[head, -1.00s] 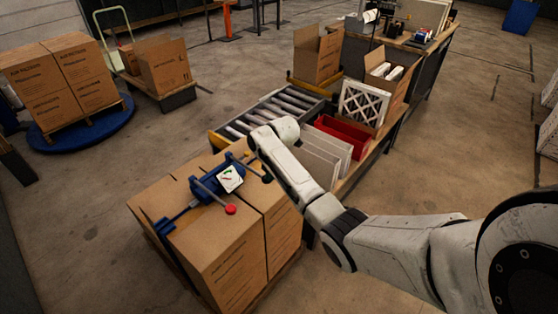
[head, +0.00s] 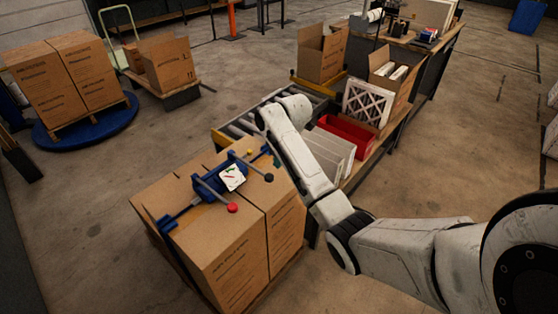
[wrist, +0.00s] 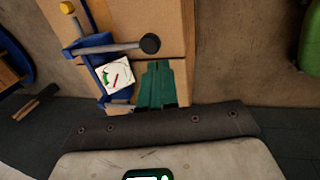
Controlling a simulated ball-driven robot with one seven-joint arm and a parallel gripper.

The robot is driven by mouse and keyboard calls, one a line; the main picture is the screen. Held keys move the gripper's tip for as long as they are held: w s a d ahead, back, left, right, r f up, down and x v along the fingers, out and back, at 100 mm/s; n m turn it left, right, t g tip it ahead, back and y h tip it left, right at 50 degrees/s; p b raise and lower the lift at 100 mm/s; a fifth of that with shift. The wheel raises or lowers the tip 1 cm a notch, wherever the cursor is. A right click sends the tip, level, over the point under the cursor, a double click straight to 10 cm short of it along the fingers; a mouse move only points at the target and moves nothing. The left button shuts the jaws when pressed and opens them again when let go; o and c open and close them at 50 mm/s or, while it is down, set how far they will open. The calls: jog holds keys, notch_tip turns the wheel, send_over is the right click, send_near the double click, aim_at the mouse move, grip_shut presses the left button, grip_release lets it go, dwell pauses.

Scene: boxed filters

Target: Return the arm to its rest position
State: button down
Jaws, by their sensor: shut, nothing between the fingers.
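My arm (head: 315,175) reaches from the right edge toward the stacked cartons in the head view, its wrist bent over by the conveyor end. My gripper (wrist: 158,68) shows in the wrist view as teal fingers pressed together, with nothing between them. In the head view the fingers are mostly hidden behind my wrist. Below the gripper in the wrist view are a carton top and a blue clamp-like tool (wrist: 92,50) with a white dial and a black knob. The same blue tool (head: 210,187) lies across the cartons in the head view, left of my wrist.
Cartons (head: 225,265) stand stacked in front. Behind my arm are a roller conveyor (head: 240,128), a red bin (head: 345,132), white panels (head: 330,155) and a framed filter (head: 366,104). A blue round pallet base (head: 85,128) with cartons is at left. Floor at right is clear.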

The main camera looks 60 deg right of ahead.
dwell(0.6)
jog(key=s+a+f+m+y, duration=0.15)
jog(key=a+f+m, duration=0.25)
jog(key=a, duration=0.7)
jog(key=s+a+f+m, duration=0.3)
jog(key=a+f, duration=0.1)
jog(key=a, duration=0.8)
jog(key=s+a+m+g, duration=0.1)
jog(key=s+a+m, duration=0.3)
jog(key=s, duration=0.4)
jog(key=s+a+m+h, duration=0.1)
jog(key=s+a+m, duration=0.3)
jog(key=s, duration=0.5)
jog(key=shift+s+a+r+m+g, duration=0.15)
jog(key=shift+s+r+m+g, duration=0.2)
jog(key=shift+m, duration=0.25)
jog(key=shift+w+a, duration=0.1)
jog(key=shift+w, duration=0.05)
